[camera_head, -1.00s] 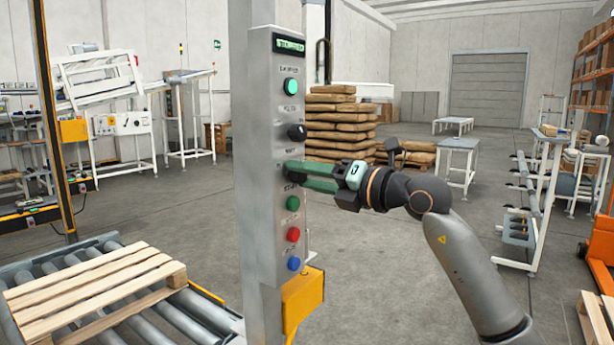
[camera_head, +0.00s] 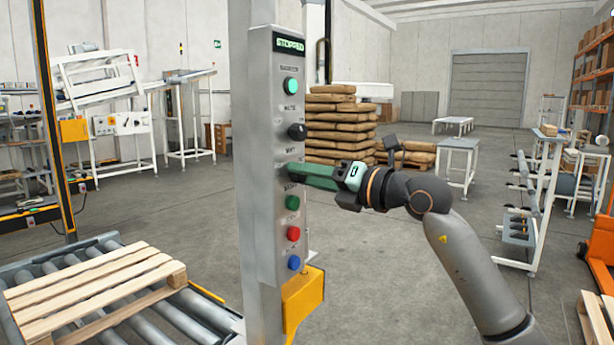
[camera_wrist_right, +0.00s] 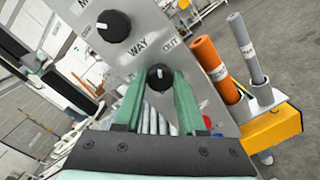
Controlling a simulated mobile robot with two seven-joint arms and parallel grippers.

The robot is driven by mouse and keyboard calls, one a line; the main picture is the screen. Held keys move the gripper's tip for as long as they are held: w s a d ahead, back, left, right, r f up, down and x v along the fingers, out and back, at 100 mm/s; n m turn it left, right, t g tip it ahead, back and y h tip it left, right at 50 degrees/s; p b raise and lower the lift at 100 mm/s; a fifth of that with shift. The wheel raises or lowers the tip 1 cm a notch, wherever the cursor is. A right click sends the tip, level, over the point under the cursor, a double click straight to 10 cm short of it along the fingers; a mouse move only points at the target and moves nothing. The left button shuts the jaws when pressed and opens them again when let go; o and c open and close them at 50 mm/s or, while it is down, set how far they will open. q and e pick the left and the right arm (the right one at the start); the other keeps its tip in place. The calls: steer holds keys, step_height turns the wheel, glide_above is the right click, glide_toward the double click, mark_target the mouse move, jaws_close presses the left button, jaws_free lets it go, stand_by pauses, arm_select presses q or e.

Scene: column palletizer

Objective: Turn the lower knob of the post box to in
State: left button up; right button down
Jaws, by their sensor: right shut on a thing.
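The post box (camera_head: 262,215) is a grey metal panel on a post, with a display reading STOPPED. Its lower knob (camera_wrist_right: 161,77), black with a white mark, sits under the word WAY in the right wrist view. The mark points roughly up in that picture, on the side of the word OUT; the IN label is partly covered. My left gripper is not in view.
The upper black knob (camera_head: 297,131) is above my gripper. A green button (camera_head: 292,203), a red one (camera_head: 293,234) and a blue one (camera_head: 294,263) are below. A yellow holder (camera_head: 303,300) juts out underneath. A wooden pallet (camera_head: 95,290) lies on rollers at left.

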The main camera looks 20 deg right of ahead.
arm_select(q)
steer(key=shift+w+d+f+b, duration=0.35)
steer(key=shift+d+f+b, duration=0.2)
steer(key=shift+b, duration=0.6)
arm_select(e)
steer(key=shift+f+n+y, duration=0.1)
steer(key=shift+n+y, duration=0.3)
steer(key=shift+n, duration=7.2)
steer(key=c, duration=0.5)
jaws_free()
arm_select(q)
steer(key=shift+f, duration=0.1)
